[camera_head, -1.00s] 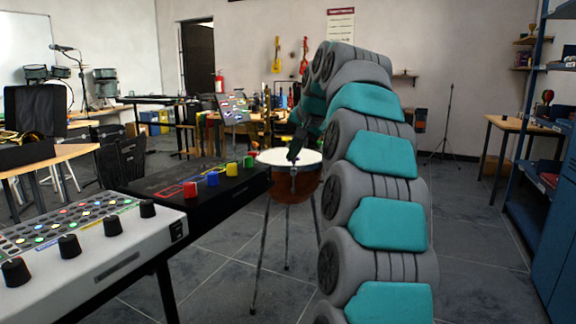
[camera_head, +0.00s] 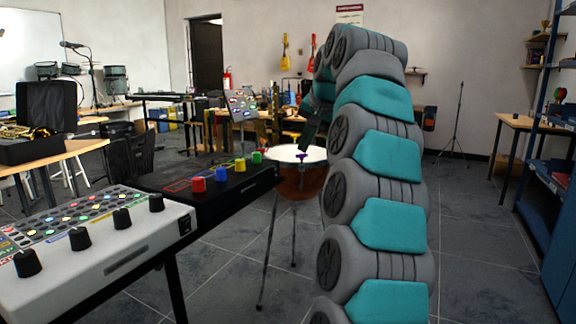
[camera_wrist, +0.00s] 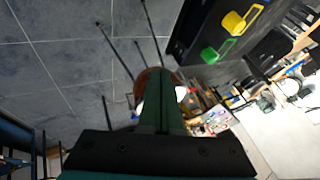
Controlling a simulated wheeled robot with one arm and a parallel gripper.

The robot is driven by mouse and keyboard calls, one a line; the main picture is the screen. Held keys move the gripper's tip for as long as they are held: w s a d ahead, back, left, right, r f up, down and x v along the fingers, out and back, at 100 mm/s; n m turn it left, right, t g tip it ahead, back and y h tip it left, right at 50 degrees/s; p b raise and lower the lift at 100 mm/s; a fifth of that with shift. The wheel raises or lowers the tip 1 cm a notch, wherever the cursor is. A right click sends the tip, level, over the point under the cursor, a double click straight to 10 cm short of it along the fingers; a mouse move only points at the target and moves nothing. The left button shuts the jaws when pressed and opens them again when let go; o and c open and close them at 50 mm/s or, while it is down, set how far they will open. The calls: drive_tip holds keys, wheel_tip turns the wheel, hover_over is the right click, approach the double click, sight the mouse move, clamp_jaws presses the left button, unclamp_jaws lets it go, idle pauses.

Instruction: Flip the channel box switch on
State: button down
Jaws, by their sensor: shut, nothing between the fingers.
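A black box (camera_head: 215,203) with red, blue, yellow and green knobs lies on the stand at centre left. In the wrist view its dark body (camera_wrist: 190,38) is at the upper right, with the yellow (camera_wrist: 240,18) and green (camera_wrist: 218,51) pieces showing. A white console (camera_head: 120,250) stands in front of it, with a small black switch-like piece (camera_head: 185,224) on its right end. I cannot tell which of the two is the channel box. My gripper (camera_head: 304,146) is beyond the black box, to its right, touching neither box. In the wrist view its fingers (camera_wrist: 162,95) are together and empty.
A copper kettledrum (camera_head: 300,183) on thin legs stands just behind and below my gripper. A blue shelf (camera_head: 550,190) stands at the right. The floor between the drum and the shelf is clear.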

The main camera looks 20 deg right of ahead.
sight(275, 172)
drive_tip(key=shift+f, duration=0.55)
drive_tip(key=shift+d, duration=0.1)
drive_tip(key=shift+f, duration=0.1)
drive_tip(key=shift+w+a+f, duration=0.4)
drive_tip(key=shift+w+f, duration=1)
drive_tip(key=shift+w, duration=0.05)
drive_tip(key=shift+w+a+f, duration=0.4)
drive_tip(key=shift+w+f, duration=1.05)
drive_tip(key=shift+w+a+f, duration=0.4)
drive_tip(key=shift+w+f, duration=1)
drive_tip(key=shift+w, duration=0.05)
drive_tip(key=shift+f, duration=0.1)
